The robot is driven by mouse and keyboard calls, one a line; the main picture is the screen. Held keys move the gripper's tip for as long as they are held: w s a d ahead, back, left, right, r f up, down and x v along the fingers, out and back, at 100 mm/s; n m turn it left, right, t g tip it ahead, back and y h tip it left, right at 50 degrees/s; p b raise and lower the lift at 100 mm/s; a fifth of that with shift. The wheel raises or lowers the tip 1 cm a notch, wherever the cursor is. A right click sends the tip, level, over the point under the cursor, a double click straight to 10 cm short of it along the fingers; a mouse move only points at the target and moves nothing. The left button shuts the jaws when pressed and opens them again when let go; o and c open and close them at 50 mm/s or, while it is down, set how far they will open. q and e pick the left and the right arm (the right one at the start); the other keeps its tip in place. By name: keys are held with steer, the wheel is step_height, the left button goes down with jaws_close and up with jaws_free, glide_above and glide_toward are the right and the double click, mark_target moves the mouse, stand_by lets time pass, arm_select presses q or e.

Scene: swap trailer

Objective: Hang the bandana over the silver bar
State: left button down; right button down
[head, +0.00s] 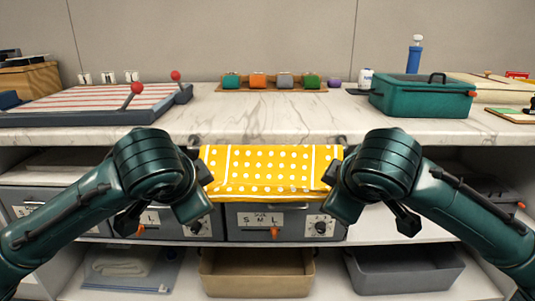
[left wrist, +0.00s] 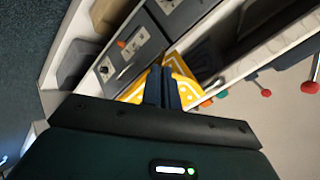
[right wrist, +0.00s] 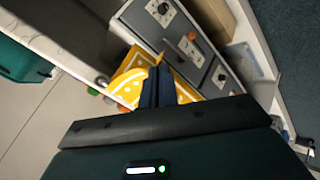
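The yellow bandana (head: 268,170) with white dots and white border lines is spread flat just below the counter's front edge. My left gripper (head: 205,172) is at its left side and my right gripper (head: 333,174) at its right side. In the left wrist view the fingers are together with the bandana (left wrist: 180,78) at their tips. In the right wrist view the fingers are also together with the bandana (right wrist: 130,85) at their tips. The silver bar is not clearly visible. Small dark mounts show at the counter edge beside the bandana's top corners, and the bandana covers the space between them.
Grey drawers (head: 270,232) with dials sit behind and below the bandana. A tan bin (head: 257,285) and a grey bin (head: 405,280) stand on the low shelf. The marble counter (head: 265,115) above holds a striped lever board (head: 95,105) and a green toolbox (head: 422,98); its middle front is clear.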

arm_select(q)
steer(key=shift+a, duration=0.15)
arm_select(e)
steer(key=shift+d, duration=0.15)
arm_select(q)
steer(key=c, duration=1.4)
jaws_free()
arm_select(e)
steer(key=c, duration=1.4)
jaws_free()
arm_select(q)
steer(key=shift+s, duration=0.1)
arm_select(e)
steer(key=shift+s, duration=0.1)
